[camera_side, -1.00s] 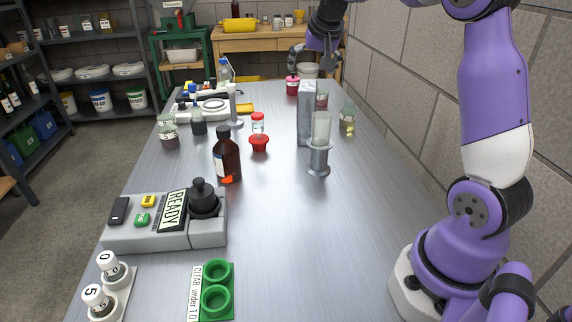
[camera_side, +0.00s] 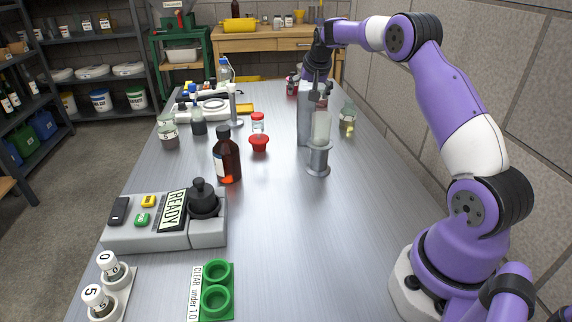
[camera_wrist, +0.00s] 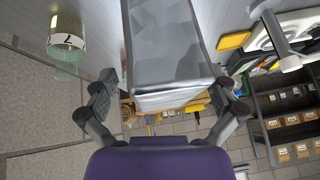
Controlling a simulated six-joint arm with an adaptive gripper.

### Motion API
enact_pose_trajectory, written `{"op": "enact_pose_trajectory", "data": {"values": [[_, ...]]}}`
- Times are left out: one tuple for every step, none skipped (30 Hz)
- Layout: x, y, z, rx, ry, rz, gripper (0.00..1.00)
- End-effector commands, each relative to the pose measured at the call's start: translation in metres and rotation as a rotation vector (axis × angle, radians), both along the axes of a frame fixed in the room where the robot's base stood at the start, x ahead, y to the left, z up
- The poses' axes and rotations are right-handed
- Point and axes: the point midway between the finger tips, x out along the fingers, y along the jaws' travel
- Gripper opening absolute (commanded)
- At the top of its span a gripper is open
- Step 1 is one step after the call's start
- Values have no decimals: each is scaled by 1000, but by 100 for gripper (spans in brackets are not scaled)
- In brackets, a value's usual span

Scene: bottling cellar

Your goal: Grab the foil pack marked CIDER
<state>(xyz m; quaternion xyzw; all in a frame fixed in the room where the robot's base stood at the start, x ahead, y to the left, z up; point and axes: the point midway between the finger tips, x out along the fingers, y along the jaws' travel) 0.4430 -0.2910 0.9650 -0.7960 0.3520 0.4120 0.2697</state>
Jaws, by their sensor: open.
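A tall silvery foil pack (camera_side: 303,125) stands on the steel bench, behind and left of a clear cylinder on a grey stand. No CIDER lettering shows on its visible faces. In the wrist view the pack (camera_wrist: 165,45) fills the upper middle, its near edge lying between my fingers. My gripper (camera_side: 317,84) is at the pack's top in the side view, pointing down. In the wrist view my gripper (camera_wrist: 165,88) is open, with a finger on each side of the pack and gaps visible.
The clear cylinder (camera_side: 320,130) stands close in front of the pack. The front-right bench is clear.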

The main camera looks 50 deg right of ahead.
Motion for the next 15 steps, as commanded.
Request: {"op": "enact_pose_trajectory", "data": {"values": [[1, -1, -1, 0, 0, 0, 100], [1, -1, -1, -1, -1, 0, 100], [1, -1, -1, 0, -1, 0, 100], [1, 0, -1, 0, -1, 0, 100], [1, 0, -1, 0, -1, 0, 100], [1, 0, -1, -1, -1, 0, 100], [1, 0, -1, -1, -1, 0, 85], [1, 0, -1, -1, -1, 0, 70], [1, 0, -1, -1, -1, 0, 50], [1, 0, -1, -1, -1, 0, 35], [1, 0, -1, -1, -1, 0, 20], [0, 0, -1, 0, 0, 0, 11], [0, 0, -1, 0, 0, 0, 11], [0, 0, -1, 0, 1, 1, 11], [0, 0, -1, 0, 1, 1, 11]]}}
